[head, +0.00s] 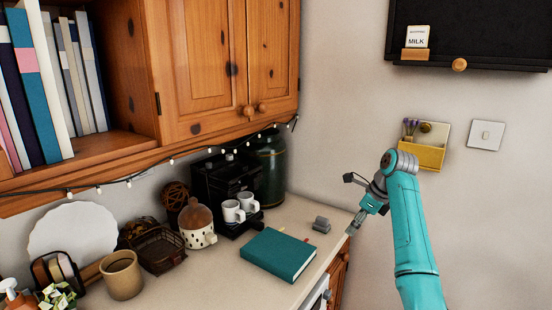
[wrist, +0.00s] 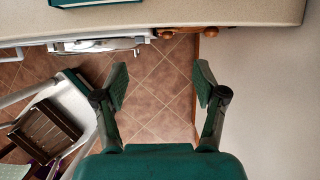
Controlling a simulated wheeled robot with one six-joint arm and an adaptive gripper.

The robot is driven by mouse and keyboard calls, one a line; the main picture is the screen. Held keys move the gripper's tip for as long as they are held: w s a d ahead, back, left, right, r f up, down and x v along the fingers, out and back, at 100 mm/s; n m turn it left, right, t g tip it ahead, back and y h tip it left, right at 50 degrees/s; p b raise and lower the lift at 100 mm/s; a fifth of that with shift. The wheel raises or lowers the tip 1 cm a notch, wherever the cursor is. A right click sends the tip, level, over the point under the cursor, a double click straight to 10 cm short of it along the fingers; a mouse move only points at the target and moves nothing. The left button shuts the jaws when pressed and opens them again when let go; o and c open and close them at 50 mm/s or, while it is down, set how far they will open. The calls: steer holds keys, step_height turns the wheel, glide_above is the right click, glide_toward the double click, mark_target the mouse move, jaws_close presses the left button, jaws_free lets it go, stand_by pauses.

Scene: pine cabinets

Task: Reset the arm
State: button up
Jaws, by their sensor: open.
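My gripper (head: 357,222) is at the end of my teal arm, at the right of the head view. It hangs in the air beyond the right edge of the counter, pointing down and a little left. In the wrist view my gripper (wrist: 162,82) has its two fingers apart, with only the tiled floor showing between them. It holds nothing.
The counter (head: 217,292) bears a teal book (head: 278,254), a small grey object (head: 321,225), a coffee machine with white mugs, and a tan pot (head: 121,275). A pine cabinet (head: 215,75) hangs above. A yellow wall holder (head: 422,155) is behind my arm. Floor (wrist: 160,90) lies below.

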steer(key=s+a+f+n+t+h, duration=0.15)
steer(key=s+f, duration=0.25)
steer(key=f, duration=1)
steer(key=s+a+f+n+t+y, duration=0.1)
steer(key=s+f+n, duration=0.2)
steer(key=f, duration=1)
steer(key=s+a+f+n+t+h, duration=0.1)
steer(key=s+f+n+t, duration=0.15)
steer(key=s+f, duration=0.6)
steer(key=s+a+f+n+t+h, duration=0.1)
steer(key=s+f+n, duration=0.2)
steer(key=s+f, duration=0.55)
steer(key=s+r+n+t+h, duration=0.1)
steer(key=s+r+n, duration=0.25)
steer(key=s, duration=1.05)
steer(key=s+r+n+t, duration=0.2)
steer(key=s+r+n, duration=0.15)
steer(key=s, duration=0.95)
steer(key=s+r+n+t, duration=0.3)
steer(key=s+r+n, duration=0.5)
steer(key=s+r, duration=0.8)
step_height(320, 180, up, 3)
steer(key=shift+s+a+r, duration=0.15)
steer(key=shift+s+a, duration=0.2)
steer(key=shift+a, duration=0.1)
